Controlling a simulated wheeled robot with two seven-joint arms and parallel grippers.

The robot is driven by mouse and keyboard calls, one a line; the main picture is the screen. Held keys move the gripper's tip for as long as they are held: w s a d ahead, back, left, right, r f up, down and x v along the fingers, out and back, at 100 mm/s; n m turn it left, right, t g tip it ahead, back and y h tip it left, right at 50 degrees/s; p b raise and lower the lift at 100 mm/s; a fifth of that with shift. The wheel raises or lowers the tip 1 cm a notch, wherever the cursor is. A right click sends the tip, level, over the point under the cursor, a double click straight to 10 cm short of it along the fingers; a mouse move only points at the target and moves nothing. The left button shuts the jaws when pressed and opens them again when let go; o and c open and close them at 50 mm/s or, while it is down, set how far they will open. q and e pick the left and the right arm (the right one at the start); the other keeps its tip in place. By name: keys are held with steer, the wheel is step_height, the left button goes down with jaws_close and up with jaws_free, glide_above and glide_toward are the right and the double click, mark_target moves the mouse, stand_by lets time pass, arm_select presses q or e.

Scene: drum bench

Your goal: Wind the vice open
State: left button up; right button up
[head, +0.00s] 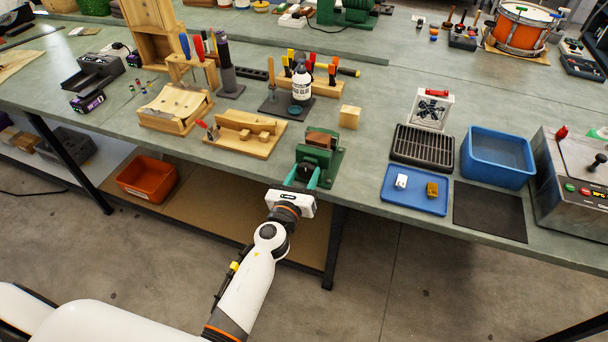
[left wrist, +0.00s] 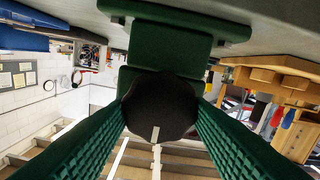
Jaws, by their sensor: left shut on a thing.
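The green vice (head: 318,157) stands at the front edge of the bench, with a brown block at its jaws (head: 322,139). I cannot tell how far apart the jaws are. My left gripper (head: 302,180) reaches up to the front of the vice. In the left wrist view, its two green ribbed fingers (left wrist: 160,122) are shut on a round black knob (left wrist: 160,105) with a white mark at its lower rim. The knob sits on the front of the green vice body (left wrist: 168,48). My right gripper is not in view.
A blue tray (head: 416,207) with a white and a yellow-brown block lies to the right, near a dark grate (head: 424,146) and a blue bin (head: 497,156). A wooden fixture (head: 240,148) and a loose wooden block (head: 349,117) are close to the vice.

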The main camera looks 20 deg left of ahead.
arm_select(q)
steer(key=n, duration=0.3)
steer(key=shift+a+n, duration=0.1)
steer(key=shift+n, duration=0.3)
steer(key=n, duration=0.3)
steer(key=shift+f+n+b, duration=0.1)
steer(key=shift+n+b, duration=0.2)
steer(key=shift+b, duration=0.05)
steer(key=n, duration=0.3)
steer(key=shift+a+n, duration=0.1)
steer(key=shift+n, duration=0.2)
steer(key=n, duration=0.3)
steer(key=shift+n, duration=0.4)
steer(key=n, duration=0.5)
steer(key=n+p, duration=0.1)
steer(key=n, duration=0.5)
steer(key=shift+n, duration=0.3)
